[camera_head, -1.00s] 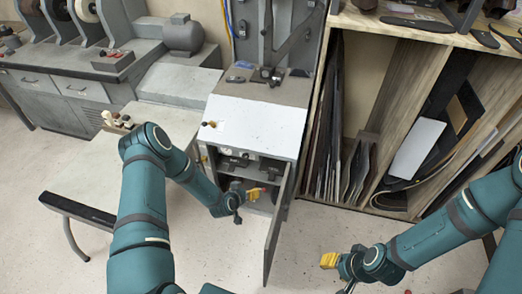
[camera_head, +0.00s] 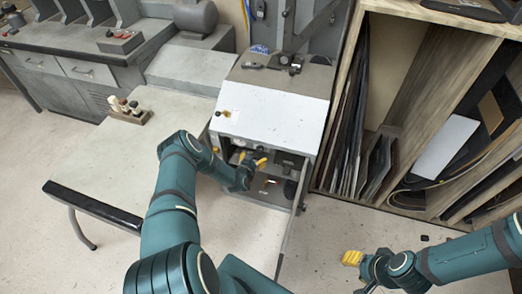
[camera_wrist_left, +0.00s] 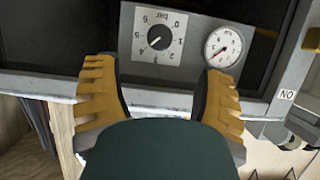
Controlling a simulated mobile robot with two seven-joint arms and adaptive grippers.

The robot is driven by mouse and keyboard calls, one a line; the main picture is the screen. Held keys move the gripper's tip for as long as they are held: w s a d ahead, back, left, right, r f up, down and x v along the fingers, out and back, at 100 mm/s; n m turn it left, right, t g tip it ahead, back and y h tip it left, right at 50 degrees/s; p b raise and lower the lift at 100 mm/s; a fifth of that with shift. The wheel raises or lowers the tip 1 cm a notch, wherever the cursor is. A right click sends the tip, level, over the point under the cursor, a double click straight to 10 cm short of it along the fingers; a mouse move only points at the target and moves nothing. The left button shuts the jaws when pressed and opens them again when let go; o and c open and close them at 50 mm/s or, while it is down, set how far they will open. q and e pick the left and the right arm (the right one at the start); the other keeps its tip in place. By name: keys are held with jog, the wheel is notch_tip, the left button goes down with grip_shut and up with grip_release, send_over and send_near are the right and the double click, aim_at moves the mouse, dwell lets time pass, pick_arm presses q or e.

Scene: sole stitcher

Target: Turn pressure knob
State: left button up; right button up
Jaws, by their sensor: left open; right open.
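The pressure knob (camera_wrist_left: 160,37) is a dark round knob with a pointer on a pale square scale plate marked in bar. It shows in the left wrist view, on a panel beyond my fingers. A round white gauge (camera_wrist_left: 223,47) with a red needle sits to its right. My left gripper (camera_head: 257,162) is at the open front of the stitcher cabinet (camera_head: 272,110). In the left wrist view its yellow fingers (camera_wrist_left: 158,75) are wide apart, empty, and short of the knob. In the head view the knob is too small to make out. My right gripper (camera_head: 352,262) is open and empty, low over the floor.
The cabinet door (camera_head: 292,215) stands open to the right of my left gripper. A grey table (camera_head: 110,165) with a small bottle rack (camera_head: 128,112) is on the left. A wooden shelf (camera_head: 415,110) with upright sheets stands on the right.

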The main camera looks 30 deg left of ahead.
aim_at(260, 149)
pick_arm(q)
jog(key=b+x, duration=0.3)
jog(key=x, duration=0.5)
jog(key=shift+w+f, duration=0.2)
jog(key=shift+f, duration=0.05)
jog(key=shift+b+x, duration=0.6)
jog(key=shift+x, duration=0.2)
jog(key=shift+w+r, duration=0.1)
jog(key=shift+c, duration=0.2)
grip_shut()
